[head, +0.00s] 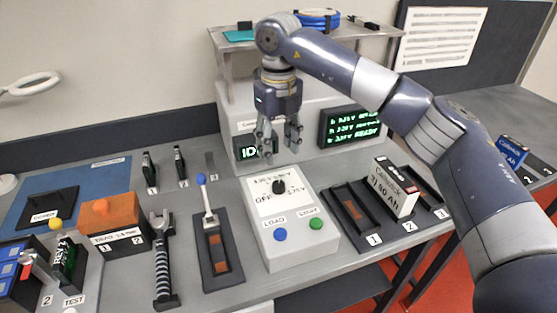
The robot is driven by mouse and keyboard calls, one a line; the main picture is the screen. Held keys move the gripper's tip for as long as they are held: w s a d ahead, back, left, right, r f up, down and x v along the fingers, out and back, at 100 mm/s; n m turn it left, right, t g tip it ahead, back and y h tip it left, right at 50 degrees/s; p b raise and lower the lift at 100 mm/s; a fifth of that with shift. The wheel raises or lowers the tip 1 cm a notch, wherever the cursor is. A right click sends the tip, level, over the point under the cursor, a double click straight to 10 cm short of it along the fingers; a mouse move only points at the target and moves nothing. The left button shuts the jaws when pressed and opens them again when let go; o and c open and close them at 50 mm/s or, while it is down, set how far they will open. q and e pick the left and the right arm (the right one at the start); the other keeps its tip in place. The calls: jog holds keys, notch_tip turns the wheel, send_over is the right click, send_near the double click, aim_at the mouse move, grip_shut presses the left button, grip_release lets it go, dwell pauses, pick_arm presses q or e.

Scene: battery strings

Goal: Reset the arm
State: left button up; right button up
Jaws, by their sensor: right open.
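My right arm comes in from the right edge and bends over at the top centre. My right gripper (279,148) hangs pointing down in front of the display panel, above the white control box (292,246). Its fingers are apart with nothing between them. It partly hides a small green-lit display (245,153). My left gripper does not show.
A lever unit (220,262), a wrench-like tool (162,260) and an orange-topped box (112,222) stand left of the control box. A white battery (393,189) stands in a slotted rack to the right. A shelf (220,45) is behind my arm.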

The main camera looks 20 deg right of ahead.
jog(key=shift+r, duration=0.5)
